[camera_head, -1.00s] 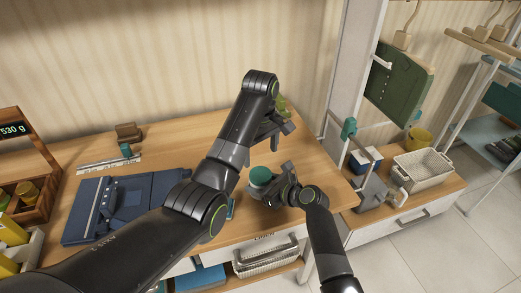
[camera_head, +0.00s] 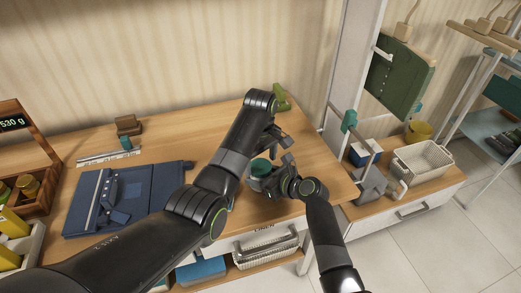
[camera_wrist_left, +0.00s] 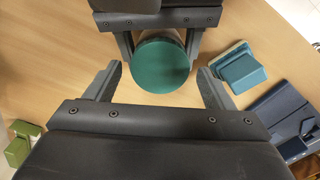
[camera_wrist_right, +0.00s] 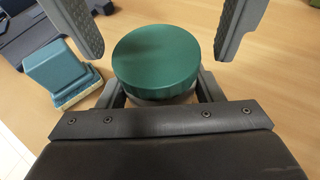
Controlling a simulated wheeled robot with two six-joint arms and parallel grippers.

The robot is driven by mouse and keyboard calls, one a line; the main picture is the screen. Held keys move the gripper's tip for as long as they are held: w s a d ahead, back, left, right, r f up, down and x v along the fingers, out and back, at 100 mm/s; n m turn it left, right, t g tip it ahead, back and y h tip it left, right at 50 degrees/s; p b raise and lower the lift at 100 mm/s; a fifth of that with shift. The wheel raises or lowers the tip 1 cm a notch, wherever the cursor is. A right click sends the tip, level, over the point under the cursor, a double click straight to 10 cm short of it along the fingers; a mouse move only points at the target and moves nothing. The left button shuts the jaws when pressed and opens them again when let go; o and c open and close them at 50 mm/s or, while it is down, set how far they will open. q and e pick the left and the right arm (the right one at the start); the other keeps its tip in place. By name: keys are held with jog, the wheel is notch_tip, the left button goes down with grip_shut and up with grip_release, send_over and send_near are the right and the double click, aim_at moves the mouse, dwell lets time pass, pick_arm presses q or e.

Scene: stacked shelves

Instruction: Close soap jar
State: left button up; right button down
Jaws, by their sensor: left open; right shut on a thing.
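The soap jar stands upright on the wooden table with its green lid (camera_head: 261,167) on top. The round lid fills the middle of the left wrist view (camera_wrist_left: 162,65) and of the right wrist view (camera_wrist_right: 156,58). My right gripper (camera_head: 266,181) is shut on the jar body (camera_wrist_right: 160,99), low under the lid. My left gripper (camera_head: 270,150) is open, with its fingers (camera_wrist_left: 160,86) on both sides of the lid and apart from it. Whether the lid is seated tight cannot be told.
A blue block with a pale base (camera_wrist_right: 60,73) stands beside the jar. A navy folded garment (camera_head: 125,197) lies at the left of the table. A green object (camera_head: 281,97) stands at the back. A white basket (camera_head: 423,161) is on the lower unit at right.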

pick_arm(q)
jog(key=shift+f, duration=0.6)
jog(key=c, duration=1)
jog(key=o, duration=1.2)
jog(key=shift+c, duration=0.2)
notch_tip(320, 180, up, 8)
jog(key=shift+f, duration=0.25)
